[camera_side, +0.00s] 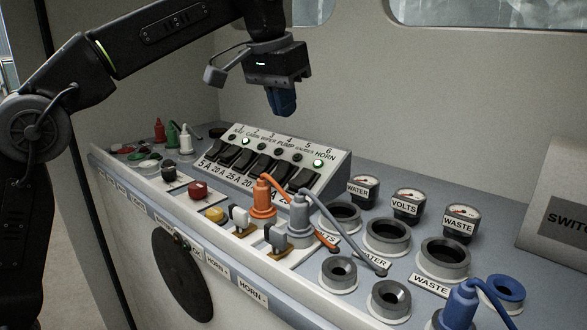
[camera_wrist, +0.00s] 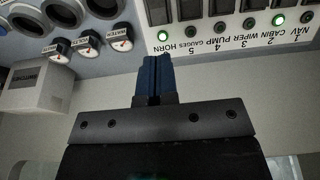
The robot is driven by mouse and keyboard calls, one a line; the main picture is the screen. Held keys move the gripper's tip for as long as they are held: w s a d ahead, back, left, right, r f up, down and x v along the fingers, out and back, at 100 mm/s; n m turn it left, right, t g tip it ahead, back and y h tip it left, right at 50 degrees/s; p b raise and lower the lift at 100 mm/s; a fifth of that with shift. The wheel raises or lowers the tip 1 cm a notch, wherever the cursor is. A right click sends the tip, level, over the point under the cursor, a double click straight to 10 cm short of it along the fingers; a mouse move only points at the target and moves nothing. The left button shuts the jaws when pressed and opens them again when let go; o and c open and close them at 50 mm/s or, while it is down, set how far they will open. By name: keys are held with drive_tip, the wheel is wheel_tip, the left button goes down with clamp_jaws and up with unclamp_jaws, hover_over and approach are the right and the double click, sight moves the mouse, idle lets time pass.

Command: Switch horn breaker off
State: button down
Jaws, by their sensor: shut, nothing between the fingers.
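The breaker panel (camera_side: 332,168) is a sloped grey box with a row of black rocker switches and numbered labels. The horn breaker (camera_side: 303,180), number 6, is at its right end; the horn lamp (camera_side: 317,163) glows green. In the wrist view the horn lamp (camera_wrist: 162,35) is also lit, just beyond my fingertips, with the horn rocker (camera_wrist: 158,12) at the top edge. My gripper (camera_side: 283,112) has blue fingers, shut and empty, pointing down above the panel, apart from it. It also shows in the wrist view (camera_wrist: 153,60).
Water, volts and waste gauges (camera_side: 405,203) stand right of the panel. Grey sockets (camera_side: 388,236), an orange plug (camera_side: 262,197), a grey plug (camera_side: 300,212) and a blue plug (camera_side: 461,303) crowd the front. A switch box (camera_side: 560,210) is far right. Air around my gripper is clear.

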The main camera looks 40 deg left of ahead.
sight(295, 181)
drive_tip(key=x, duration=0.7)
drive_tip(key=s+x, duration=0.1)
drive_tip(key=x, duration=0.3)
drive_tip(key=shift+w+f, duration=0.15)
drive_tip(key=shift+f, duration=0.95)
drive_tip(key=shift+s+f+t, duration=0.2)
drive_tip(key=shift+f+t, duration=0.5)
drive_tip(key=shift+t, duration=0.3)
drive_tip(key=shift+r, duration=0.15)
drive_tip(key=shift+w+r, duration=0.1)
drive_tip(key=shift+r, duration=0.6)
